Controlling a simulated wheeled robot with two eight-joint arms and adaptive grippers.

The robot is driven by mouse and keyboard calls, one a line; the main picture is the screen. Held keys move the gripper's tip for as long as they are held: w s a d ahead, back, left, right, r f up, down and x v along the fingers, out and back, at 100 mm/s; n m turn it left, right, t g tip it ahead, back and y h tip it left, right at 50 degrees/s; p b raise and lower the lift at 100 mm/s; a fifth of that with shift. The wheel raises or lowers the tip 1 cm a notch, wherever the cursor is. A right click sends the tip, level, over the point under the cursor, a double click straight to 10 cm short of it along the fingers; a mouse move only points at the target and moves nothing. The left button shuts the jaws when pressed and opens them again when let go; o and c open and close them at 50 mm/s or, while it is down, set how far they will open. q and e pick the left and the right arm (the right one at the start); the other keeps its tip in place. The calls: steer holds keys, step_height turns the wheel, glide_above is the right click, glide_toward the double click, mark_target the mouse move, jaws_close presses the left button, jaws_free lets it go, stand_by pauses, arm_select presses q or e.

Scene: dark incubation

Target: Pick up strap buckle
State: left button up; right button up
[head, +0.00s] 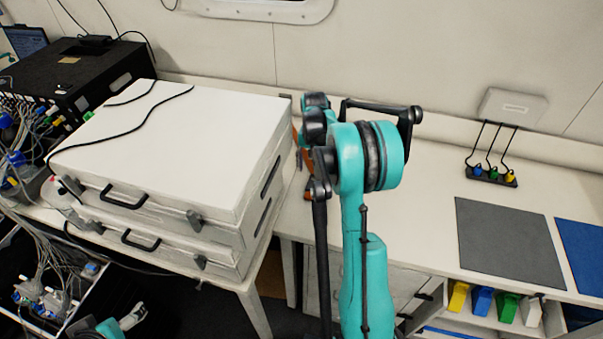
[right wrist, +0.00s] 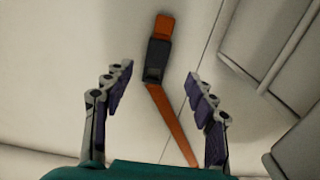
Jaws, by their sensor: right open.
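The strap buckle (right wrist: 158,58) is a dark buckle on an orange strap, lying on a pale surface in the right wrist view. One short orange end is beyond it, and a longer tail runs back toward the lower right. My right gripper (right wrist: 160,82) is open, its two fingers apart on either side of the buckle, with nothing held between them. In the head view my right arm hides most of the strap; only a bit of orange (head: 297,137) shows beside it. A small part of my left arm shows at the lower left edge; its fingers are unclear.
Two stacked white cases (head: 170,150) stand left of my right arm, with a black cable on top. A grey mat (head: 510,242) and a blue mat (head: 583,250) lie on the right. A cable holder (head: 491,176) stands behind them. Colored bins (head: 482,300) sit below.

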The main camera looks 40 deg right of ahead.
mark_target(312, 185)
steer(key=shift+w+d+f, duration=0.1)
steer(key=shift+d+f, duration=0.05)
steer(key=shift+f, duration=0.2)
steer(key=shift+f+b, duration=0.3)
steer(key=shift+f, duration=0.6)
steer(key=f, duration=0.1)
steer(key=f+b, duration=0.1)
steer(key=f, duration=0.3)
steer(key=shift+s+f, duration=0.25)
steer(key=shift+r, duration=0.1)
steer(key=c, duration=1.3)
